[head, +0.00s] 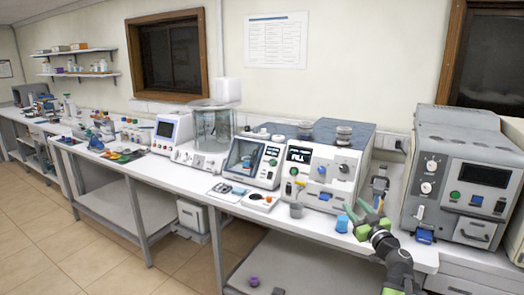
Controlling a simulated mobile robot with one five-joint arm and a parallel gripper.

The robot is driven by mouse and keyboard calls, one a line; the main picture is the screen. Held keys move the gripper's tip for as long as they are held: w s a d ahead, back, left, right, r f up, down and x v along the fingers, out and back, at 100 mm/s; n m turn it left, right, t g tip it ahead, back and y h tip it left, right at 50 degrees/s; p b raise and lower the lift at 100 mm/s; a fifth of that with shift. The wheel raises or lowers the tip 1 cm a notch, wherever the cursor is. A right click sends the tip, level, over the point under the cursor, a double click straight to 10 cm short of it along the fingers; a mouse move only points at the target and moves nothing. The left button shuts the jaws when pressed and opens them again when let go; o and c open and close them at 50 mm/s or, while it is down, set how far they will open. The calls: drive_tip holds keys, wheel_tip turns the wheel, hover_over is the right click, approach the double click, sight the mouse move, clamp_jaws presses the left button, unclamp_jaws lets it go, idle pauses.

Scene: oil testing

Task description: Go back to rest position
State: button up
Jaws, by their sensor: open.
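My gripper (365,212) has green fingers spread apart at the end of my dark arm, at the lower right in the head view. It is over the front part of the white bench (335,228), left of the grey oven-like machine. A small blue cylinder (342,224) stands on the bench just left of the fingers. The gripper looks open, and I see nothing held between the fingers. Whether a finger touches the blue cylinder I cannot tell.
A machine with a "FILL" screen (318,165) stands behind the gripper, with a grey cup (296,210) in front. A large grey machine (463,185) is close on the right. A purple item (254,281) lies below the bench. The tiled floor (130,260) at left is clear.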

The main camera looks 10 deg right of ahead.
drive_tip(key=w+a+f+n+g+y+p, duration=0.1)
drive_tip(key=w+a+n+g+y, duration=0.1)
drive_tip(key=a, duration=0.6)
drive_tip(key=w+a+f+n+g+y, duration=0.1)
drive_tip(key=a+n+y, duration=0.15)
drive_tip(key=a, duration=0.55)
drive_tip(key=s+a+f+n+g+y+p, duration=0.15)
drive_tip(key=a+f+g, duration=0.25)
drive_tip(key=a, duration=0.6)
drive_tip(key=s+a+f+n+g+y+p, duration=0.1)
drive_tip(key=s+a+f+g, duration=0.2)
drive_tip(key=a, duration=0.6)
drive_tip(key=s+a+f+m+g+h, duration=0.1)
drive_tip(key=s+a+f+g+h, duration=0.35)
drive_tip(key=f, duration=0.45)
drive_tip(key=s+d+f+m+g+h, duration=0.4)
drive_tip(key=s+d+m+g, duration=0.1)
drive_tip(key=s+d+m, duration=0.4)
drive_tip(key=d, duration=0.2)
drive_tip(key=shift+s+d, duration=0.35)
drive_tip(key=shift+s, duration=0.05)
